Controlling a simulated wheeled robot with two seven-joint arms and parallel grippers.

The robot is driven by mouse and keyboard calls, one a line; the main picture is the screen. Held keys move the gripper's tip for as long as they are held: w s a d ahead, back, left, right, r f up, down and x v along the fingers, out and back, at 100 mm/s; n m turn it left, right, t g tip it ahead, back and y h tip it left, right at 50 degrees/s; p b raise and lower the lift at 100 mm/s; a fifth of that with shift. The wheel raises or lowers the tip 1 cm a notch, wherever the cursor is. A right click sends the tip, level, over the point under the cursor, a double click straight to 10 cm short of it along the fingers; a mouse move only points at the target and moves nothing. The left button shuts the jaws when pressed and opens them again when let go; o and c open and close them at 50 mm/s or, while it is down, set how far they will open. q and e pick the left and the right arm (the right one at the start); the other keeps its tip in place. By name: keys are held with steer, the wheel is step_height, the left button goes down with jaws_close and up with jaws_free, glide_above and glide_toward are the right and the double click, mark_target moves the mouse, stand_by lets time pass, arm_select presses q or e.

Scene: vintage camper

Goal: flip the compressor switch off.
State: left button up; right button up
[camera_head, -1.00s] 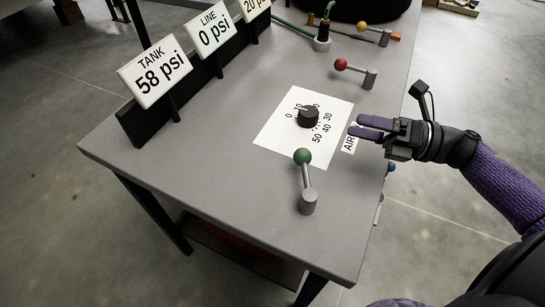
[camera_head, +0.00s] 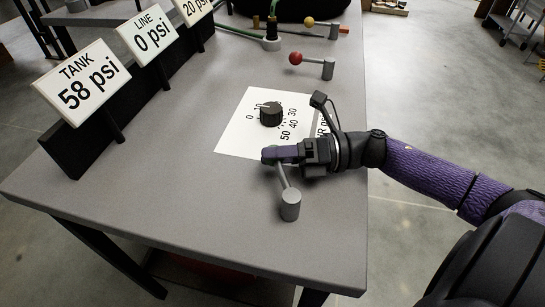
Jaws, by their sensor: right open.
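No thing in view carries a readable compressor label, so I cannot tell which control is the compressor switch. A lever (camera_head: 285,182) with a grey post stands near the front of the grey table. Its green knob is almost wholly hidden by my right gripper (camera_head: 270,156), which is open with its fingers at the knob. I cannot tell whether they touch it. A red-knobbed lever (camera_head: 313,62) stands farther back, and a yellow-knobbed lever (camera_head: 322,27) behind that. My left gripper is not in view.
A black dial (camera_head: 271,113) sits on a white scale card (camera_head: 238,137) just behind my gripper. Signs at left read TANK 58 psi (camera_head: 82,83), LINE 0 psi (camera_head: 151,37) and 20 psi, cut off. The table (camera_head: 190,195) is bare at front left.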

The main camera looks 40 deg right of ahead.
steer(key=shift+w+a, duration=0.1)
steer(key=shift+a, duration=0.1)
jaws_close()
stand_by(0.3)
